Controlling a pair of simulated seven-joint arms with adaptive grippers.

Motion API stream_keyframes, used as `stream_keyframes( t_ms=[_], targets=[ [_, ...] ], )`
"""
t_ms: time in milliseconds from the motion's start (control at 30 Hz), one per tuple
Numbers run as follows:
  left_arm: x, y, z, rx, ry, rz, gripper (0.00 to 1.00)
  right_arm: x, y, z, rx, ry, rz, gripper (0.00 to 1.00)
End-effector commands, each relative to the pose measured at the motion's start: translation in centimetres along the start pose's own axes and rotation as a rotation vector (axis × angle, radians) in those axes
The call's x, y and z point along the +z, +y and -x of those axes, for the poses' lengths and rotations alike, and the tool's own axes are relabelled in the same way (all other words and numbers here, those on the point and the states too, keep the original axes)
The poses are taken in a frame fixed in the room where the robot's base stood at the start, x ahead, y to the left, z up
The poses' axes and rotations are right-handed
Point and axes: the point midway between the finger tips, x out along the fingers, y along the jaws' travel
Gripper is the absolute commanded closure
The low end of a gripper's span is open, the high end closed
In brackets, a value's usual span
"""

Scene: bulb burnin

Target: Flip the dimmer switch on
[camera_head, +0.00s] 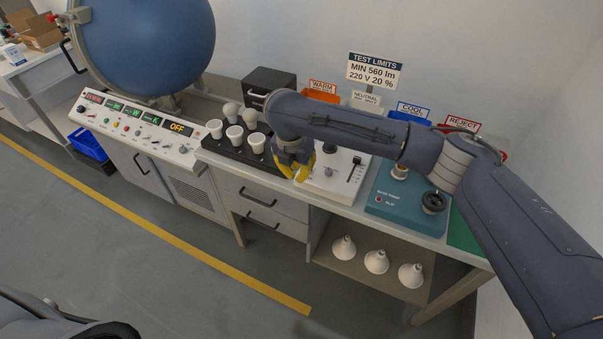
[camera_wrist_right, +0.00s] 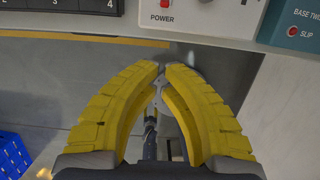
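A white box (camera_head: 345,191) on the bench has a black slider (camera_head: 355,168) in a slot on its top and a dark knob. My right arm partly covers it. Its front edge also shows at the top of the right wrist view (camera_wrist_right: 236,18), with a red button (camera_wrist_right: 166,18) marked POWER and part of a knob. My right gripper (camera_head: 298,175) has yellow fingers and hangs at the left end of this box. In the wrist view its fingertips (camera_wrist_right: 162,68) meet or nearly meet, with nothing between them. My left gripper is out of view.
A black numbered rack (camera_head: 240,152) with white bulbs stands left of the box. A blue base tester (camera_head: 392,205) stands to its right. A control panel (camera_head: 135,130) shows OFF. White reflector bulbs (camera_head: 376,262) lie on the shelf below. The floor in front is clear.

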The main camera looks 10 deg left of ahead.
Motion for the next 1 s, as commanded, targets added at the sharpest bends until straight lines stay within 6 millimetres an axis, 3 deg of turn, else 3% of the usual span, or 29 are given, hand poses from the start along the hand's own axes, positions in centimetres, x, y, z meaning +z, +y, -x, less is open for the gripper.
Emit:
stream_keyframes(
  t_ms=[567,800,1000],
  targets=[
    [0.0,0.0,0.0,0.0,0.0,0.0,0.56,-0.1,-0.1,-9.4,-0.002,0.003,-0.002,1.0],
    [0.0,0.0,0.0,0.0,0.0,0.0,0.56,2.5,0.0,-8.5,-0.001,0.0,-0.001,1.0],
    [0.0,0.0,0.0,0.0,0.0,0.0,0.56,3.5,0.0,-8.2,-0.001,0.001,0.0,1.0]
  ],
)
